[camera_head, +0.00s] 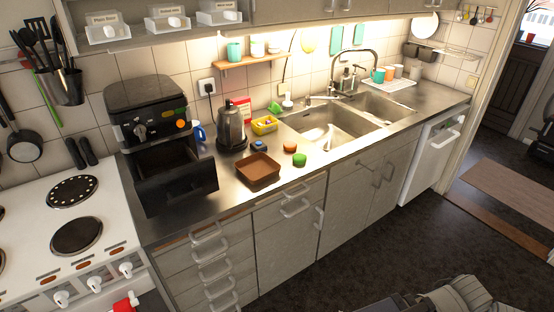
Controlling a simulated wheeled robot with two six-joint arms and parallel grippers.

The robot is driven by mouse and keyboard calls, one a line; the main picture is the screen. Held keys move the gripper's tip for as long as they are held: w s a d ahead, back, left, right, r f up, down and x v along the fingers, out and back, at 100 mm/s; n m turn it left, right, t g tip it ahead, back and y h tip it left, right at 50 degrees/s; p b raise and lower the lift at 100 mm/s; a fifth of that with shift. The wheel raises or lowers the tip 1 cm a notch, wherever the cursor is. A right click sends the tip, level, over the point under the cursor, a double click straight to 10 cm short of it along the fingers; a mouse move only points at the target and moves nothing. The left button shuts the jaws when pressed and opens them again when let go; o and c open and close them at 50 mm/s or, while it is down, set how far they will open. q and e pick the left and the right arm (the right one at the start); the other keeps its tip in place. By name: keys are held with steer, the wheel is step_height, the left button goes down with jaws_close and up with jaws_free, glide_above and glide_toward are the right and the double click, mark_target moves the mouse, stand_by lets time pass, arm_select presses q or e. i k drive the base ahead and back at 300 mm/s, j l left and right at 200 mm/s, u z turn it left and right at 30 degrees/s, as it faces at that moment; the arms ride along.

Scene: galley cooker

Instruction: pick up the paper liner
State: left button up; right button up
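The paper liner appears to be the brown, square, shallow tray shape (258,170) lying on the steel counter, near its front edge. It is just right of the black air fryer (150,110), whose drawer (178,185) is pulled out toward the front. The inside of the drawer is dark, and I cannot tell whether anything lies in it. Nothing touches the liner from above.
A kettle (231,128) stands behind the liner. A green round item (299,160) and an orange one (290,147) lie to its right, before the double sink (330,124). A yellow container (264,125) is behind. The white cooker (75,225) is at left.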

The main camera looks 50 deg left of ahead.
mark_target(257, 167)
steer(key=i+l+u, duration=0.1)
steer(key=i+u, duration=0.25)
steer(key=i+l+u, duration=0.15)
steer(key=i+u, duration=0.25)
steer(key=i+l+u, duration=0.55)
steer(key=u, duration=0.15)
steer(key=i+l+u, duration=0.2)
steer(key=l+u, duration=0.2)
steer(key=i+l+u, duration=0.15)
steer(key=l+u, duration=0.2)
steer(key=l, duration=0.2)
steer(key=i+l+u, duration=0.1)
steer(key=l+u, duration=0.25)
steer(key=l, duration=0.15)
steer(key=l+u, duration=0.4)
steer(key=l, duration=0.15)
steer(key=i+l+u, duration=0.1)
steer(key=i+l, duration=0.3)
steer(key=i, duration=0.1)
